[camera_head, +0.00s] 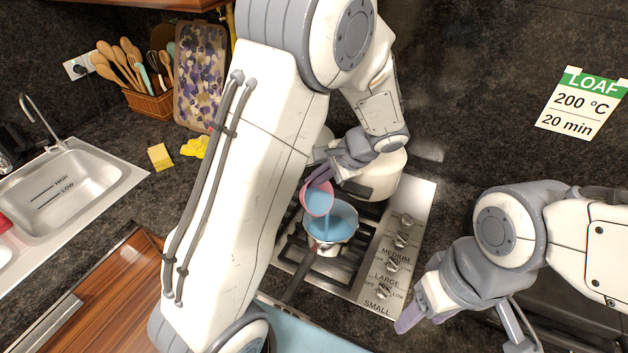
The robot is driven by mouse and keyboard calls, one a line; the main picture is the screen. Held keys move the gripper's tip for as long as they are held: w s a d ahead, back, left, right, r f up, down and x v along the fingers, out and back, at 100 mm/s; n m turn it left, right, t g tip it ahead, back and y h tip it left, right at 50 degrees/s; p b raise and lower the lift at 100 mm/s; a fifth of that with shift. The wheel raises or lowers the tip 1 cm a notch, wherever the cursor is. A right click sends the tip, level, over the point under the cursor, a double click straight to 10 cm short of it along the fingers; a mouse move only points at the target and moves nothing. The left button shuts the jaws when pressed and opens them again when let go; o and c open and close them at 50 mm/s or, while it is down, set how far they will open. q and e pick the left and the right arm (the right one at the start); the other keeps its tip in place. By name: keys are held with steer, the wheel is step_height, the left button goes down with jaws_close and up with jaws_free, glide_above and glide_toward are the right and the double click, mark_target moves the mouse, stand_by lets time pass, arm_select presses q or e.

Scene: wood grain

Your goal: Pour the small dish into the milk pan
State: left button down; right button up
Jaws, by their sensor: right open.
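The small dish (319,203) is pink and holds something blue. It is tilted above the milk pan, and a blue stream runs down from it. The milk pan (347,236) stands on the hob with blue contents inside; its dark handle points to the lower left. My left gripper (318,172) is shut on the dish's upper edge, above the pan's back side; its fingertips are partly hard to make out. My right gripper (416,312) is open and empty, to the lower right of the pan beside the hob's control panel.
A large pale pot (388,181) stands right behind the milk pan, close to my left gripper. The control panel (388,262) with knobs is right of the burners. The sink (70,185), a yellow sponge (160,157) and a yellow cloth (195,147) are at left.

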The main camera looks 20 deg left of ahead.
arm_select(q)
steer(key=shift+d+f+b, duration=0.1)
steer(key=shift+d+b, duration=0.1)
steer(key=shift+b, duration=0.3)
steer(key=shift+s+d+r+y+b, duration=0.1)
steer(key=shift+d+r+y+b, duration=0.1)
steer(key=shift+y+b, duration=0.25)
steer(key=shift+r, duration=0.15)
steer(key=shift+y, duration=0.25)
steer(key=shift+s+d+t+y+b, duration=0.1)
steer(key=shift+d+t+y+b, duration=0.2)
steer(key=shift+b, duration=0.2)
steer(key=shift+d, duration=0.15)
steer(key=shift+r+y, duration=0.2)
steer(key=shift+y, duration=0.1)
